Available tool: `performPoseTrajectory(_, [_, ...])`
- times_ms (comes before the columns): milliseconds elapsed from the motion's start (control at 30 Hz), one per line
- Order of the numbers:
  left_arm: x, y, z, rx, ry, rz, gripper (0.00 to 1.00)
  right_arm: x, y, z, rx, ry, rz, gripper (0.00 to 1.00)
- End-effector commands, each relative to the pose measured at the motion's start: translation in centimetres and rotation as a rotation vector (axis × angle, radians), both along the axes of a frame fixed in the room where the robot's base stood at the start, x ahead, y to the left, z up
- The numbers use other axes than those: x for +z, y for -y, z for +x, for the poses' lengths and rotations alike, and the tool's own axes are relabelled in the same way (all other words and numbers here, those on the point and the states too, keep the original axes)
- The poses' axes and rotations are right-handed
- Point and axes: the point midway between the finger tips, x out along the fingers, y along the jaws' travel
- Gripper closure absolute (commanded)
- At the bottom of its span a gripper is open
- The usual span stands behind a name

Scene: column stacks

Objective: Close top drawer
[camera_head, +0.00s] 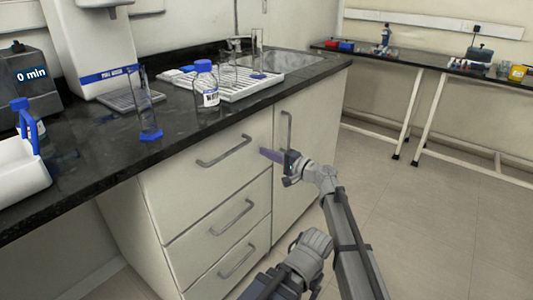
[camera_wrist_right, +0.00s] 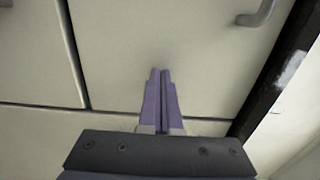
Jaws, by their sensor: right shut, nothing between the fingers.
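The top drawer (camera_head: 190,182) is the upper of three pale drawers under the black counter, with a grey bar handle (camera_head: 224,151). Its front looks roughly level with the drawers below; I cannot tell if a small gap is left. My right gripper (camera_head: 266,154) is at the right part of this front, right of the handle. Its purple fingers are together and empty. In the right wrist view the fingertips (camera_wrist_right: 160,72) point at the drawer front (camera_wrist_right: 205,50), with one handle end (camera_wrist_right: 258,12) at top right. Contact is unclear. My left gripper is out of view.
Below are the middle drawer (camera_head: 200,245) and bottom drawer. A cupboard door (camera_head: 305,150) with an upright handle is to the right. The counter edge (camera_wrist_right: 278,75) runs close to the gripper. A blue-capped bottle (camera_head: 206,85) and glassware stand on the counter. Floor at right is clear.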

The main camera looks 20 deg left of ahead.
Motion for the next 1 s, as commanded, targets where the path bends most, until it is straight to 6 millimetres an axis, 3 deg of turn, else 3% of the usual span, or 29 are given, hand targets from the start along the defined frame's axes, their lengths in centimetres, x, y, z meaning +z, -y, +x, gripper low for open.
performPoseTrajectory(300, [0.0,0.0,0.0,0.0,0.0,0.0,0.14,-0.1,6.5,-3.0,-0.005,0.002,-0.004,1.0])
performPoseTrajectory(500, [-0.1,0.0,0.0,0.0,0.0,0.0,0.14,-0.1,9.6,-4.1,-0.003,0.001,-0.005,1.0])
performPoseTrajectory(700, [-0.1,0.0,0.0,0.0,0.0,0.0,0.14,-0.1,11.1,-4.6,-0.002,0.001,-0.005,1.0])
performPoseTrajectory(900, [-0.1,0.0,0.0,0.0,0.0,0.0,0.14,-0.2,11.4,-4.7,-0.001,0.002,-0.008,1.0])
performPoseTrajectory(1000, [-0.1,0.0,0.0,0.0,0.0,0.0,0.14,-1.2,11.9,-5.6,0.007,0.01,-0.06,1.0])
